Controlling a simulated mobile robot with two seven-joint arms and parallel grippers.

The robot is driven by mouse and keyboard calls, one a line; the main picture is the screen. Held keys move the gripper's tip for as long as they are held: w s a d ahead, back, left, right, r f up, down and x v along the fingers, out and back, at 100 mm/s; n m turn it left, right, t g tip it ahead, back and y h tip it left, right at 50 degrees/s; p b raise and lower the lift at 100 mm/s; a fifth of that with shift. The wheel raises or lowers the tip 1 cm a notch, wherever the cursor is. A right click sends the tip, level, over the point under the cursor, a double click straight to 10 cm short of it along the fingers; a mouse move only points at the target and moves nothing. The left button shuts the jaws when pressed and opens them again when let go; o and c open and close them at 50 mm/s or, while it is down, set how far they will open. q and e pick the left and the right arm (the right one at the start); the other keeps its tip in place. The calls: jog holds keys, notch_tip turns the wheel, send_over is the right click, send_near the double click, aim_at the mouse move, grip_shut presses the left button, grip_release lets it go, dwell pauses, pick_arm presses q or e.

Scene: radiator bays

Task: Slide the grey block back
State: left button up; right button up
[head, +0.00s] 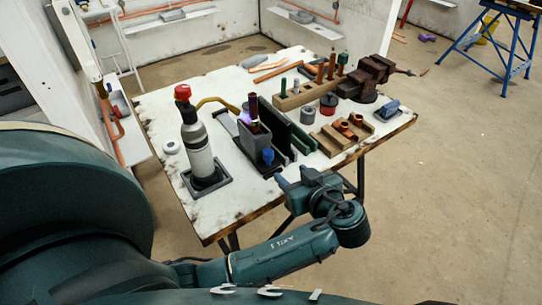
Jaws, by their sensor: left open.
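The grey block (254,143) stands on a dark base plate near the front middle of the table, with a blue knob (268,156) on its near side. A brown upright tube (253,107) rises above it. A gas torch (198,150) with a red cap stands to its left, and its brass nozzle reaches over to the block, with a purplish glow at the tip. My left gripper (291,178) is open and empty at the table's front edge, to the right of and nearer than the block, apart from it. My right gripper is out of view.
A dark upright plate (278,126) stands just right of the block. Wooden holders with copper fittings (340,132), a red-and-black tin (328,104) and a vise (370,75) take up the right side. The table's left rear is fairly clear.

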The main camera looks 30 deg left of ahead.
aim_at(271, 156)
pick_arm(q)
jog(key=p+x, duration=0.1)
jog(key=x, duration=1.2)
jog(key=shift+s+a+r, duration=0.1)
jog(key=shift+r, duration=0.05)
jog(key=shift+c, duration=0.2)
grip_shut()
